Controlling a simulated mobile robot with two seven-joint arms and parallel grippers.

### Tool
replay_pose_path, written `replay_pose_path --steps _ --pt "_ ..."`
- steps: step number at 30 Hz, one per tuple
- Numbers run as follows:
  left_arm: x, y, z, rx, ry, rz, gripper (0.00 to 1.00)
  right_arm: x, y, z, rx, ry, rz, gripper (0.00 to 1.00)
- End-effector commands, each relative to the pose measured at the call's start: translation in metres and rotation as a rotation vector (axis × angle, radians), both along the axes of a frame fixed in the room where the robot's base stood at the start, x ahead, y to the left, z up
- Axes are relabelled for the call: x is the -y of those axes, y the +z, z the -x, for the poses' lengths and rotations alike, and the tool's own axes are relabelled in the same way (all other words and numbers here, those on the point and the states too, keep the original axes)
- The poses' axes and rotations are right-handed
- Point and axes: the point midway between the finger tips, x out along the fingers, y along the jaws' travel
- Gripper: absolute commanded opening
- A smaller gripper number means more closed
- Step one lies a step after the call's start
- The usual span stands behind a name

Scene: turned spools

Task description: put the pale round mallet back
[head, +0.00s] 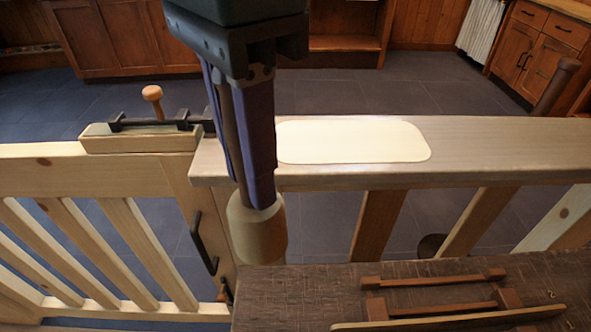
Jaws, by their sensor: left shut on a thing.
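My left gripper (250,188) comes down from the top of the head view, its purple fingers shut on the mallet's dark handle. The mallet's pale round head (258,232) hangs below the fingertips, in front of the rail and beside the left edge of a dark board. Most of the handle is hidden by the fingers. A low wooden rack (430,282) with two bars lies on the dark textured board (290,290) at the lower right; I see no mallet in it. My right gripper is not in view.
A cream mat (350,142) lies bare on the wooden rail top (500,140). A slatted gate (90,185) with a dark latch and a round wooden knob (152,95) stands at left. A dark brown rod (556,86) leans at right. Cabinets stand behind open floor.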

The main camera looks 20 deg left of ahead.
Motion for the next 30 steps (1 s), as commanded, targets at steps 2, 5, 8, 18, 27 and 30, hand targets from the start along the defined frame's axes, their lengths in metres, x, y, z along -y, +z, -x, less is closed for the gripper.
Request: replay_pose_path --steps 2,5,8,18,27,30 --pt "0.000 -0.016 0.001 -0.006 -0.004 0.001 0.00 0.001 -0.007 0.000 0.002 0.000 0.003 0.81" --pt "-0.001 -0.042 0.002 -0.007 -0.002 -0.003 0.00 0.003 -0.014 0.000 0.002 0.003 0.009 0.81" --pt "-0.001 -0.073 0.002 -0.008 -0.001 -0.003 0.00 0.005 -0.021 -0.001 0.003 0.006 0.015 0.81" --pt "-0.001 -0.149 0.001 -0.002 -0.003 -0.002 0.00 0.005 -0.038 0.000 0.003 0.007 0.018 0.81" --pt "-0.001 -0.187 0.001 -0.004 -0.002 -0.002 0.00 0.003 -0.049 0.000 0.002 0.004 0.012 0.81" --pt "-0.001 -0.196 0.001 -0.002 -0.003 -0.001 0.00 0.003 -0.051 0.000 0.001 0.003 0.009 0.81"
